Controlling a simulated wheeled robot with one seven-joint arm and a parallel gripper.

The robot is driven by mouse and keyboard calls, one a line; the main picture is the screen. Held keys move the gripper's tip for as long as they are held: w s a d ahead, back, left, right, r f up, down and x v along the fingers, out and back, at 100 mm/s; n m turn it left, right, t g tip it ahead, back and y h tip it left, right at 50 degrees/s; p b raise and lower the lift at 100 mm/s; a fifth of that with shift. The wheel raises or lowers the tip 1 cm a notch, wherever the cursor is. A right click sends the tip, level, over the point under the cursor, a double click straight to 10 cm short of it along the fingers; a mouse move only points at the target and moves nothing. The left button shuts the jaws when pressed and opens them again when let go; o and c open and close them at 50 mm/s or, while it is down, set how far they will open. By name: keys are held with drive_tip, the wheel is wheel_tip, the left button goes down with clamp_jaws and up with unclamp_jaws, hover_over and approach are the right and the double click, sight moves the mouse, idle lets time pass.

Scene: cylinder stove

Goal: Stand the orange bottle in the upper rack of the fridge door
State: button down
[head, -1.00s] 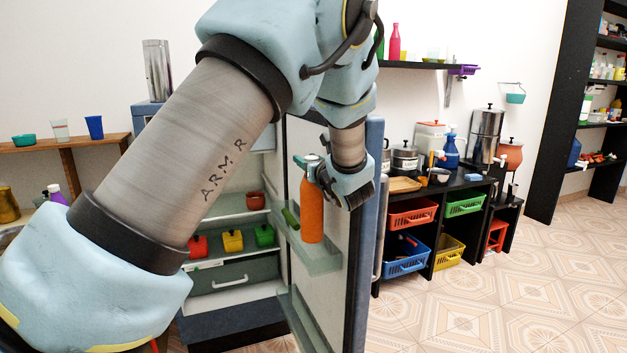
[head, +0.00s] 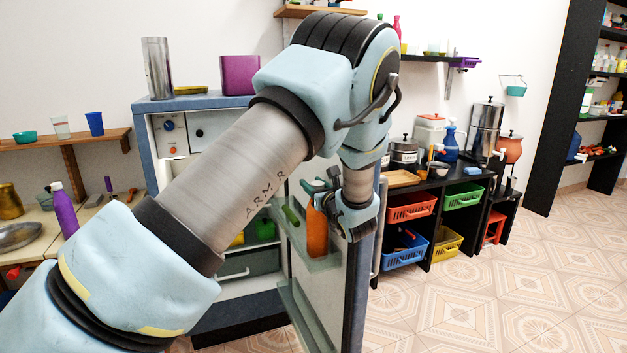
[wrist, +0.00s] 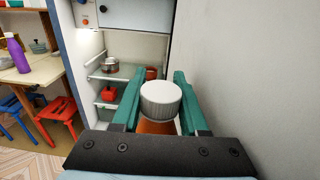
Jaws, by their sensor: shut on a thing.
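The orange bottle (head: 317,233) is upright, with a white ribbed cap (wrist: 161,98). My gripper (head: 317,187) is shut on it near the top; its teal fingers stand on either side of the cap in the wrist view (wrist: 159,74). The fridge door (head: 357,290) stands open. Its upper rack (head: 328,265) is a pale translucent tray, and the bottle's lower end is at this rack. I cannot tell whether the bottle's base touches the rack floor. A green item (head: 290,215) sits at the rack, left of the bottle.
The fridge interior is partly hidden by my arm; a green container (head: 265,229) shows on a shelf. A lower door rack (head: 297,310) is beneath. A black shelf unit with baskets (head: 410,208) stands right of the door. The floor at right is clear.

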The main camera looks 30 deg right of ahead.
idle(0.3)
drive_tip(key=shift+f, duration=0.2)
drive_tip(key=shift+c, duration=2.2)
unclamp_jaws()
